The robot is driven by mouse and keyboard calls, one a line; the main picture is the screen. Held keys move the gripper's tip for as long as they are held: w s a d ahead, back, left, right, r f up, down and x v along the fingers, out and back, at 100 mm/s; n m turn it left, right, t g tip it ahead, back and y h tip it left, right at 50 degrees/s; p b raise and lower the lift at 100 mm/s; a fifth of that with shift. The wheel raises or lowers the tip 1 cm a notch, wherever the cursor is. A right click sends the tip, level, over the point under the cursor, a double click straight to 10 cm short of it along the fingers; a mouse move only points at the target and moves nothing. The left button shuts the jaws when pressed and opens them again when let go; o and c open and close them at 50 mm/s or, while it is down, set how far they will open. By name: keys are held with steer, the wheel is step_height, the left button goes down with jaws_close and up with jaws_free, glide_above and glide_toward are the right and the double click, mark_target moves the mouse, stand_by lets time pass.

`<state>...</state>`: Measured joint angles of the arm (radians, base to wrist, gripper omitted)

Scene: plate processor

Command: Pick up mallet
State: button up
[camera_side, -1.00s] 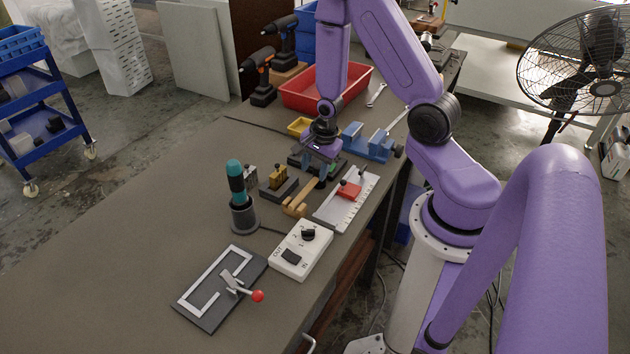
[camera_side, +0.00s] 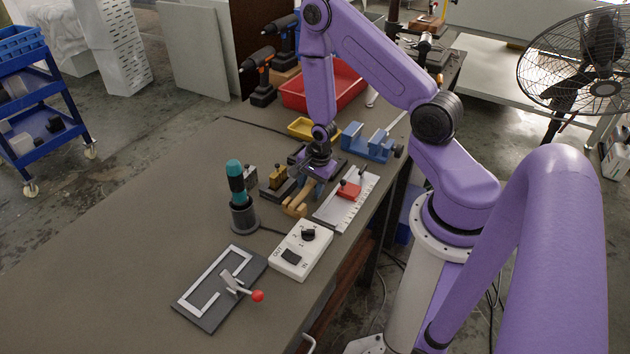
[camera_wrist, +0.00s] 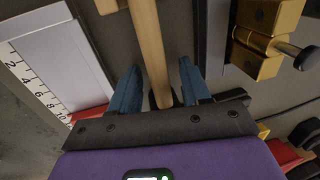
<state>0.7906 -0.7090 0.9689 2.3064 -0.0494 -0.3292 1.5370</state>
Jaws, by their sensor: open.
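The mallet (camera_side: 296,206) lies on the bench with its wooden head toward the camera side and its handle running back under my gripper (camera_side: 312,180). In the wrist view the pale wooden handle (camera_wrist: 149,45) runs down between the two blue fingers of my gripper (camera_wrist: 158,82). The fingers are apart, one on each side of the handle, with a visible gap on both sides. Part of the mallet head (camera_wrist: 107,5) shows at the top edge of the wrist view.
A white ruler plate with a red block (camera_side: 348,190) lies close to the right. A brass block on a dark base (camera_side: 277,177) stands close to the left. A blue vise (camera_side: 370,142) and yellow tray (camera_side: 300,127) sit behind. The bench's left side is clear.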

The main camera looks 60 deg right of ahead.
jaws_close()
steer(key=shift+r, duration=0.1)
